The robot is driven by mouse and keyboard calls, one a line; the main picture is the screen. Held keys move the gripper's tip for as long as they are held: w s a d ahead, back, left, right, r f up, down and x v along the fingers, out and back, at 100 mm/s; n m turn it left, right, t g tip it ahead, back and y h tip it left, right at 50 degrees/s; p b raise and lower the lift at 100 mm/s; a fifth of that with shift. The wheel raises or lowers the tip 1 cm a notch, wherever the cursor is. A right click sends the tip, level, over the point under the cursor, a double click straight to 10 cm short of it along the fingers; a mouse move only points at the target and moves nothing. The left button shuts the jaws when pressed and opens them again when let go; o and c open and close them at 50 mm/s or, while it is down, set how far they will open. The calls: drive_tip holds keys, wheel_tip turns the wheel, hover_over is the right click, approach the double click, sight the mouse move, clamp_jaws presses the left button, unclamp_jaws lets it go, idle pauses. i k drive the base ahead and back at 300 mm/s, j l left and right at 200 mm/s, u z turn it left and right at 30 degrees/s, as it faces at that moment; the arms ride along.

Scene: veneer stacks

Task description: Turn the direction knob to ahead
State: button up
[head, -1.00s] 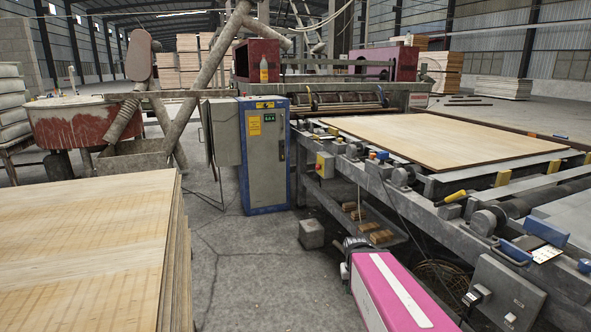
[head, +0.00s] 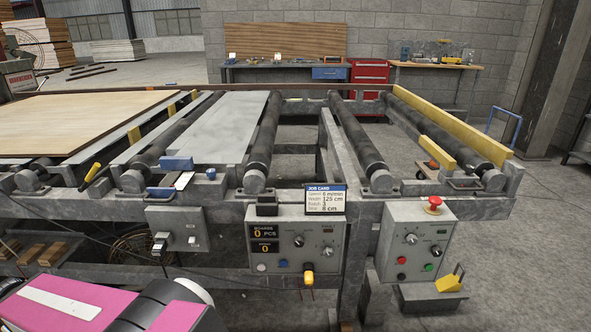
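Three grey control boxes hang on the front of the roller conveyor. The middle box (head: 262,225) has a counter display, two small knobs (head: 299,240) (head: 328,252), a few buttons and a yellow-tipped part. The right box (head: 385,255) has two small dark knobs (head: 411,239) (head: 437,250), red, black and green buttons, and a red mushroom button on top. The left box (head: 178,221) carries a plug or lever and a small switch. The lettering by the knobs is too small to read, so I cannot tell which is the direction knob or its setting. My gripper is not in view.
The conveyor (head: 500,205) spans the view, with a veneer sheet (head: 85,120) on its left part. A job card (head: 326,198) stands above the middle box. A yellow pedal (head: 451,280) sits low at right. Open floor (head: 535,240) lies right of the conveyor.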

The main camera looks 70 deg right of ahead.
sight(436, 251)
drive_tip(key=k+l+u, duration=0.15)
drive_tip(key=k+l, duration=0.15)
drive_tip(key=k+l+u, duration=0.15)
drive_tip(key=k, duration=0.3)
drive_tip(key=k+l+z, duration=0.15)
drive_tip(key=k, duration=0.25)
drive_tip(key=k+l+z, duration=0.1)
drive_tip(key=k, duration=0.35)
drive_tip(key=k+l+z, duration=0.15)
drive_tip(key=k, duration=0.25)
drive_tip(key=k+l+z, duration=0.15)
drive_tip(key=k, duration=0.25)
drive_tip(key=k+z, duration=0.35)
drive_tip(key=k+l+z, duration=0.25)
drive_tip(key=k+z, duration=0.15)
drive_tip(key=k+l+z, duration=0.35)
